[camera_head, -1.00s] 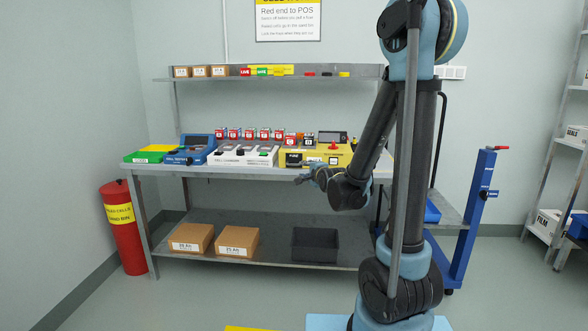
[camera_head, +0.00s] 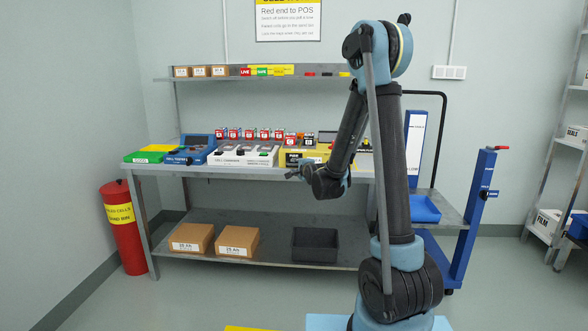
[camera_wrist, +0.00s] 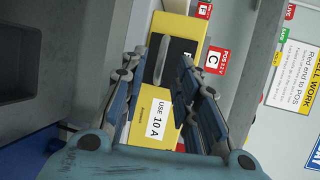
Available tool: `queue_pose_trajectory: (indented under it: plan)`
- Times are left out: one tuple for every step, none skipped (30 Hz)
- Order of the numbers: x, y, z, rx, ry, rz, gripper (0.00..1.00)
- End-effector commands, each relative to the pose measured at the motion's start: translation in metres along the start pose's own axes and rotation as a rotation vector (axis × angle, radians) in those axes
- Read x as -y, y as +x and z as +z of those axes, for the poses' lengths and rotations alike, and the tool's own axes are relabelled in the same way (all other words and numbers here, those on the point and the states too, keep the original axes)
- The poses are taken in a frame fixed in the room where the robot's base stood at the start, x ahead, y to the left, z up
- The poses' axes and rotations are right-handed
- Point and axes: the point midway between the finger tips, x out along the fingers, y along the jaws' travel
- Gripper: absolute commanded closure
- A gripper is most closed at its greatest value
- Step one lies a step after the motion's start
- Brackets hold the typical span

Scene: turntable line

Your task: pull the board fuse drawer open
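The yellow test board (camera_head: 318,153) stands on the bench at the right, partly behind my arm; it also shows in the wrist view (camera_wrist: 178,24). Its black fuse drawer front (camera_wrist: 178,52) carries a grey bar handle (camera_wrist: 160,60) and lettering mostly hidden by a finger. In the head view the drawer (camera_head: 292,158) looks small and dark at the board's left front. My gripper (camera_wrist: 158,65) is open, with the handle between its fingers in the picture. No contact shows. In the head view my gripper (camera_head: 292,174) is in front of the bench edge, just below the drawer.
White charger units (camera_head: 230,155), a blue case (camera_head: 197,147) and a green-yellow box (camera_head: 150,154) stand to the left. Red-topped cells line the back. A dark bin (camera_head: 315,244) and cartons (camera_head: 192,238) are on the lower shelf. A blue cart (camera_head: 468,225) stands at right.

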Motion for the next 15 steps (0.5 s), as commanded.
queue_pose_trajectory:
  plan:
    - [0.000, 0.008, 0.000, 0.000, 0.000, 0.000, 0.71]
    - [0.000, 0.012, 0.000, 0.000, 0.000, 0.000, 0.71]
    - [0.000, 0.017, 0.000, 0.000, 0.000, 0.000, 0.71]
    - [0.000, 0.021, 0.000, 0.000, 0.000, 0.000, 0.71]
    - [0.000, 0.024, 0.000, 0.000, 0.000, 0.000, 0.71]
    - [0.000, 0.029, 0.000, 0.000, 0.000, 0.000, 0.71]
    - [0.000, 0.031, 0.000, 0.000, 0.000, 0.000, 0.71]
    - [0.000, 0.034, 0.000, 0.000, 0.000, 0.000, 0.71]
    - [0.000, 0.036, 0.000, 0.000, 0.000, 0.000, 0.71]
    - [0.000, 0.038, 0.000, 0.000, 0.000, 0.000, 0.71]
    - [0.000, 0.039, 0.000, 0.000, 0.000, 0.000, 0.71]
    - [0.000, 0.041, 0.000, 0.000, 0.000, 0.000, 0.71]
    - [0.000, 0.041, 0.000, 0.000, 0.000, 0.000, 0.71]
    - [0.000, 0.042, 0.000, 0.000, 0.000, 0.000, 0.71]
    - [0.000, 0.042, 0.000, 0.000, 0.000, 0.000, 0.71]
